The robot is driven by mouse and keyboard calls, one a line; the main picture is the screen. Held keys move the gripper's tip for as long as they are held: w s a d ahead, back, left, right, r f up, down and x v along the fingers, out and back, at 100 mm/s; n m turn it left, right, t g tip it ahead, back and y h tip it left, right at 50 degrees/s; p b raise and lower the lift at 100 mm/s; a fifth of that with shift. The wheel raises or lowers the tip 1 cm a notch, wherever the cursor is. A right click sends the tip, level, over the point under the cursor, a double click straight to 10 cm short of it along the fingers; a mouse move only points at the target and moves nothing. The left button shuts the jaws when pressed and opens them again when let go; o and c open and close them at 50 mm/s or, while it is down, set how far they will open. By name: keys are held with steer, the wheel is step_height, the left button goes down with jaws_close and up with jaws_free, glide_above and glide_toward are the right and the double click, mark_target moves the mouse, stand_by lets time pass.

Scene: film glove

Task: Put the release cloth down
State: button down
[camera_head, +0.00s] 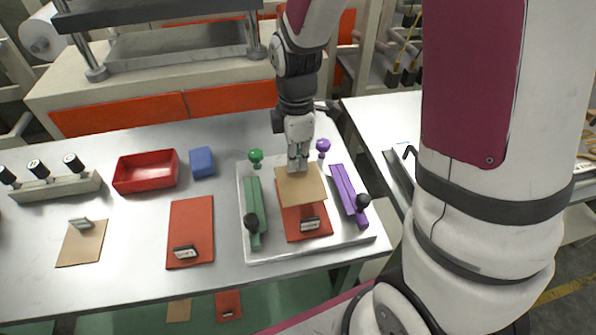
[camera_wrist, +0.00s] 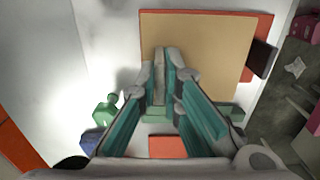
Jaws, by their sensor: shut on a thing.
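The release cloth, a tan square sheet (camera_head: 301,187), is held at its far edge by my gripper (camera_head: 298,166). It lies over the far part of a red sheet (camera_head: 292,224) on a metal plate (camera_head: 275,254); whether it touches is unclear. The red sheet's grey tab shows in front. In the wrist view the tan cloth (camera_wrist: 205,40) spreads ahead of the closed fingers (camera_wrist: 165,65), with red edges (camera_wrist: 262,30) showing past it. Another tan sheet with a tab (camera_head: 82,245) lies at the left.
A green bar (camera_head: 255,205) and a purple bar (camera_head: 346,196), each with a black knob, flank the cloth. A green knob (camera_head: 256,157) and purple knob (camera_head: 323,146) stand behind. Another red sheet (camera_head: 191,220), red tray (camera_head: 147,172) and blue block (camera_head: 202,162) are left.

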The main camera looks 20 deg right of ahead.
steer(key=shift+f, duration=2.05)
steer(key=shift+f, duration=0.15)
steer(key=c, duration=1.8)
jaws_free()
steer(key=shift+o, duration=0.2)
